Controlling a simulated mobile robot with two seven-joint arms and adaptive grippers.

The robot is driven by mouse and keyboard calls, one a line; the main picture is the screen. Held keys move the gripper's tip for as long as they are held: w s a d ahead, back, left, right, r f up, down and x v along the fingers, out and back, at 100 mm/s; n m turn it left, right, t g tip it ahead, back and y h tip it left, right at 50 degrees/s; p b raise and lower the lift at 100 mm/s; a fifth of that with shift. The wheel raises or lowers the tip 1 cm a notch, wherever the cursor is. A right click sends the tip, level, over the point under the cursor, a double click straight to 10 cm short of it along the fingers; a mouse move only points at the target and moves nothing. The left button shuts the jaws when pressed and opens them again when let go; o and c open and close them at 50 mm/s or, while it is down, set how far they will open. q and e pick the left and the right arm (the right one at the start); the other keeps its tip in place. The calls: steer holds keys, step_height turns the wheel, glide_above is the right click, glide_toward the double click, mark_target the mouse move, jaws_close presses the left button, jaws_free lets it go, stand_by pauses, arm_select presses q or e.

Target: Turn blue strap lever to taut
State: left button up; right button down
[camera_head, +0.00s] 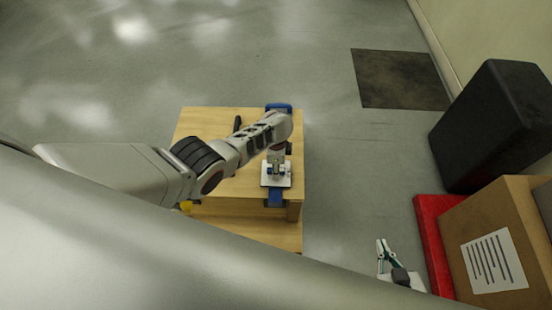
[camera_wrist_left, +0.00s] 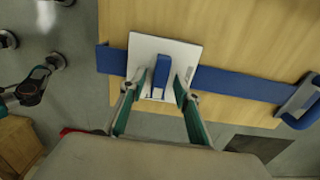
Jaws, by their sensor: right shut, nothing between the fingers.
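A blue strap (camera_wrist_left: 220,83) runs across the wooden table top and under a square white plate (camera_wrist_left: 180,47). A blue lever (camera_wrist_left: 162,65) stands on this plate; it also shows small in the head view near the plate (camera_head: 284,183). My left gripper (camera_wrist_left: 159,80) is open above the plate, with one finger on each side of the lever and small gaps visible. Whether either fingertip touches it I cannot tell. In the head view my left arm hides part of the strap. My right gripper (camera_head: 381,252) is shut and empty, right of the table.
The wooden table (camera_head: 215,120) has a lower shelf. On the right stand a cardboard box (camera_head: 465,225), a red block (camera_head: 428,215) and a black case (camera_head: 500,115). Floor between is clear.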

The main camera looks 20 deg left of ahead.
arm_select(q)
step_height(320, 180, up, 12)
steer(key=shift+f, duration=0.2)
stand_by(0.5)
steer(key=shift+s, duration=0.1)
stand_by(0.3)
steer(key=s+a+f+n+t+h+p, duration=0.1)
steer(key=s+a+f+n+t+p, duration=0.15)
steer(key=s+f+n+t, duration=0.55)
steer(key=s+a+r+n+t+h+p, duration=0.1)
steer(key=s+r+n+t, duration=0.1)
steer(key=s+r, duration=1.1)
steer(key=shift+s+n+t+h, duration=0.3)
steer(key=shift+s, duration=0.6)
